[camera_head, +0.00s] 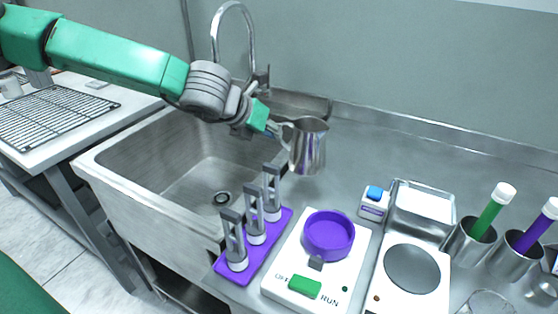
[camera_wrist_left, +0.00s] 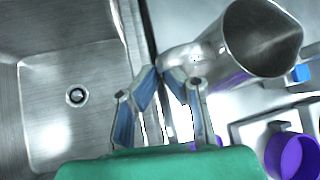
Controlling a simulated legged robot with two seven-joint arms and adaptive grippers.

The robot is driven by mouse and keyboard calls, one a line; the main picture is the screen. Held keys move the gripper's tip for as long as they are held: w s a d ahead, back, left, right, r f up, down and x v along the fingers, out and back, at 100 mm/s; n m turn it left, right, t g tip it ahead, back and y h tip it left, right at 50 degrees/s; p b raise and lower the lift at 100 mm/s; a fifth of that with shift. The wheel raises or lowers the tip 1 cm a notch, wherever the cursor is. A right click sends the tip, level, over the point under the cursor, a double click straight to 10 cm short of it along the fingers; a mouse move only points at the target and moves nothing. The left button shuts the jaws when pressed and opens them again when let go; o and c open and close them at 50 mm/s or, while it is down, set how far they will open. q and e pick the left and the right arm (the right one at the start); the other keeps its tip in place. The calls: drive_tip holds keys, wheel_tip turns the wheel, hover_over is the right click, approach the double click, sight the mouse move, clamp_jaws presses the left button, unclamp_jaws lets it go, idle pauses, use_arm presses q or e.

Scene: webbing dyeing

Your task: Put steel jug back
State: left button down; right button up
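The steel jug (camera_head: 308,146) is upright, with its handle toward the left, at the right side of the sink. I cannot tell for sure whether its base touches the counter. My left gripper (camera_head: 274,128) reaches in from the left and is shut on the jug's handle. In the left wrist view the fingertips (camera_wrist_left: 160,74) close at the handle, and the jug's open mouth (camera_wrist_left: 262,38) shows at upper right. My right gripper is not in view.
A sink (camera_head: 180,165) with a tap (camera_head: 233,25) lies left. A purple rack (camera_head: 255,245) with several clamps, a device with a purple ring (camera_head: 329,235), a scale (camera_head: 412,268), a tray (camera_head: 424,205) and steel cups (camera_head: 468,245) with capped tubes crowd the front right. The back counter is clear.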

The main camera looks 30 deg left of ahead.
use_arm(q)
drive_tip(key=f, duration=0.2)
drive_tip(key=f+b, duration=0.1)
drive_tip(key=shift+d+f, duration=0.3)
drive_tip(key=shift+f, duration=0.4)
drive_tip(key=shift+a+f, duration=0.1)
drive_tip(key=shift+a, duration=0.25)
drive_tip(key=c, duration=1.7)
unclamp_jaws()
drive_tip(key=shift+d, duration=0.25)
